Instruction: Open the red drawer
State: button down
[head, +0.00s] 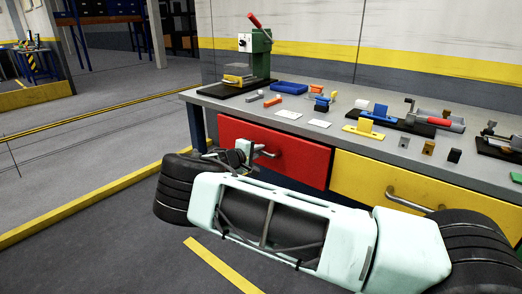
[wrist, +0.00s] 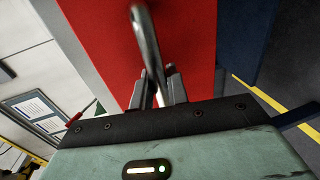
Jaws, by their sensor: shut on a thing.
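The red drawer (head: 290,160) is under the left part of the workbench, and its front looks flush with the bench or nearly so. It fills the upper middle of the wrist view (wrist: 187,30). Its metal handle (head: 264,152) is at my gripper (head: 250,152). In the wrist view the curved handle bar (wrist: 148,45) runs down between the two fingers of my gripper (wrist: 160,88), which are shut on it. My arm hides the floor below the drawer and part of the bench's lower front.
A yellow drawer (head: 440,195) with its own handle (head: 408,200) is to the right. The bench top (head: 225,98) carries a green press (head: 258,52), a blue tray (head: 289,88) and several small parts. Open floor (head: 90,150) lies to the left.

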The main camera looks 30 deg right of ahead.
jog(key=f+v, duration=0.2)
jog(key=v, duration=1.1)
jog(key=a+f+v, duration=0.1)
jog(key=f+v, duration=0.2)
jog(key=v, duration=1)
jog(key=shift+s+b, duration=0.25)
jog(key=shift+b, duration=0.05)
jog(key=shift+a, duration=0.1)
jog(key=c, duration=1.4)
grip_release()
jog(key=shift+c, duration=0.2)
jog(key=v, duration=1.7)
jog(key=shift+a, duration=0.2)
